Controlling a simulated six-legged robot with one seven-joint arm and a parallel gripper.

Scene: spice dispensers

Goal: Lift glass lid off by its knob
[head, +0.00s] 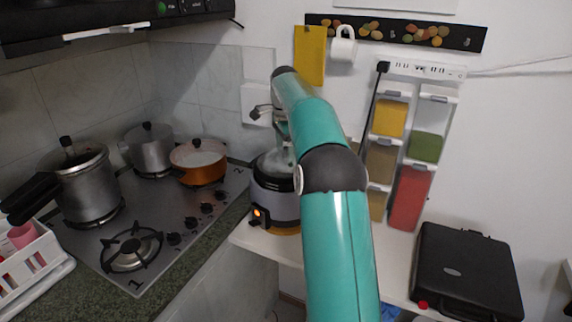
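A grey and black electric cooker (274,205) with a lit orange light stands on the white counter. A clear glass lid (277,162) shows at its top, partly covered by my arm. I cannot make out its knob, or whether the lid sits flat on the rim. My teal arm reaches up from the bottom and bends over above the cooker.
The hob (165,222) at left holds a pressure cooker (88,188), a steel pot (150,152) and an orange pot (198,168). Wall containers (408,195) hang right of my arm. A black case (468,268) lies at lower right.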

